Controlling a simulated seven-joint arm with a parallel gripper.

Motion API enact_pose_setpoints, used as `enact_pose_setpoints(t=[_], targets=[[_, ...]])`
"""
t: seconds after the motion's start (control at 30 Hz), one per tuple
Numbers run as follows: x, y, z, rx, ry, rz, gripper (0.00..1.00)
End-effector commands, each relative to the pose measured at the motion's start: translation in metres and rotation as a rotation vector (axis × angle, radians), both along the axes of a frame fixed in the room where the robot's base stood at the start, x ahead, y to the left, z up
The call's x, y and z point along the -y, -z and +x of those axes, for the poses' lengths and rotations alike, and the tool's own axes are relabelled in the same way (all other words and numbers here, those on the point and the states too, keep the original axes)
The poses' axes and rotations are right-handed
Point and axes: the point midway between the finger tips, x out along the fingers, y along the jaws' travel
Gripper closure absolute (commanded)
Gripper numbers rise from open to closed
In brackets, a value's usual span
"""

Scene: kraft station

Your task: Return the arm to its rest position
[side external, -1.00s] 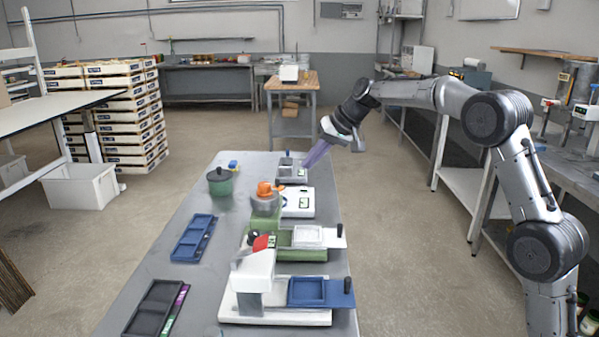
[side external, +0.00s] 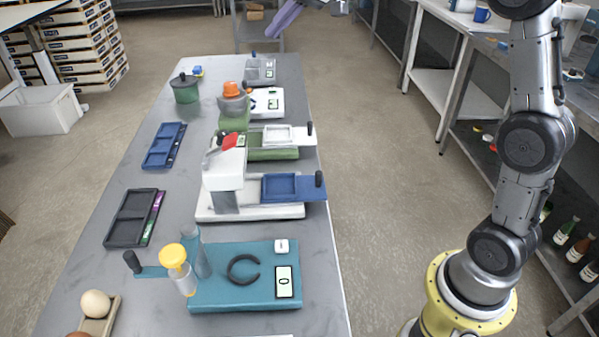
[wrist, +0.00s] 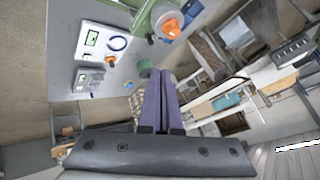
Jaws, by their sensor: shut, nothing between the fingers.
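My gripper (side external: 284,16) shows at the top edge of the side external view, raised beyond the far end of the grey table (side external: 100,240). Its purple fingers point down and left, and part of my arm is cut off by the frame. In the wrist view my gripper (wrist: 162,78) has its two fingers together with nothing between them. It is clear of the table and touches nothing.
The table holds a teal scale (side external: 235,300), a white device with a blue plate (side external: 312,187), dark trays (side external: 135,218), a blue tray (side external: 163,146) and a green pot (side external: 186,90). A shelf bench (side external: 470,90) stands at right. The floor between is clear.

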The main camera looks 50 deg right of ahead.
Motion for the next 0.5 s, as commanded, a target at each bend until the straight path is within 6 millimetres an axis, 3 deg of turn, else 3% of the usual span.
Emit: enact_pose_setpoints(t=[0.03, 0.1, 0.23, 0.37, 0.5], targets=[[-0.014, -0.016, -0.024, 0.018, -0.021, -0.02, 1.0], [-0.029, -0.026, -0.056, 0.027, -0.043, -0.046, 1.0], [-0.049, -0.032, -0.117, 0.034, -0.081, -0.1, 1.0], [-0.062, -0.021, -0.18, 0.03, -0.115, -0.159, 1.0], [-0.067, 0.009, -0.248, 0.013, -0.149, -0.229, 1.0]])
